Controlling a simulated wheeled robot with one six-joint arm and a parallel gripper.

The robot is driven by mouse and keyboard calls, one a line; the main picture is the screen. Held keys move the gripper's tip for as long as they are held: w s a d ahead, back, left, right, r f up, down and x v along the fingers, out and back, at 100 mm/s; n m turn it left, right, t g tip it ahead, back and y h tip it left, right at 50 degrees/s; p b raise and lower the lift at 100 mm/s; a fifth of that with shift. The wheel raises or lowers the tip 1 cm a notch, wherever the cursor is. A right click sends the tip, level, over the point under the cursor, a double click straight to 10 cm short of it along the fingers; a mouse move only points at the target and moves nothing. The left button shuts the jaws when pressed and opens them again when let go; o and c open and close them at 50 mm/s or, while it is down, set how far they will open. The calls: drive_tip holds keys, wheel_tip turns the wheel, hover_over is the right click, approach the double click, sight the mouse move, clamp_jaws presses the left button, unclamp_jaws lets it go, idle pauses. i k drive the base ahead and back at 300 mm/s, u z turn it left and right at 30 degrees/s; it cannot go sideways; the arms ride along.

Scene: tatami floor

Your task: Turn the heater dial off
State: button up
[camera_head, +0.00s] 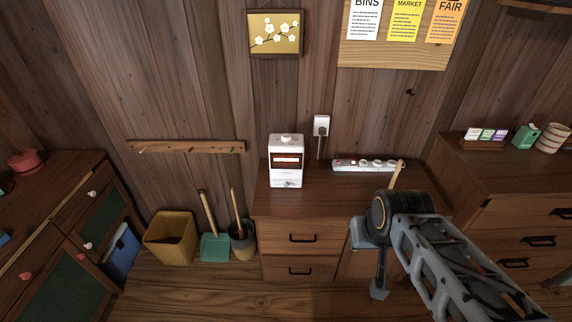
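The heater (286,175) is a small white upright box with a dark red-brown front panel. It stands on top of the wooden cabinet in the middle. A small rounded knob (287,139) shows on its top, and a small grey part (287,184) shows low on its front. I cannot tell which one is the dial or how it is set. My gripper (379,292) hangs low in front of the cabinet, to the right of the heater and apart from it. It is small and partly hidden behind my arm, so its opening is unclear.
A power strip (365,165) lies right of the heater, below a wall outlet (321,125) with a plug. The cabinet top (268,205) is bare in front of the heater. A bin (170,239), a dustpan (215,247) and a bucket (243,246) stand left of the cabinet.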

sight(286, 138)
drive_tip(key=u, duration=0.45)
drive_tip(key=i, duration=1.1)
drive_tip(key=z, duration=0.1)
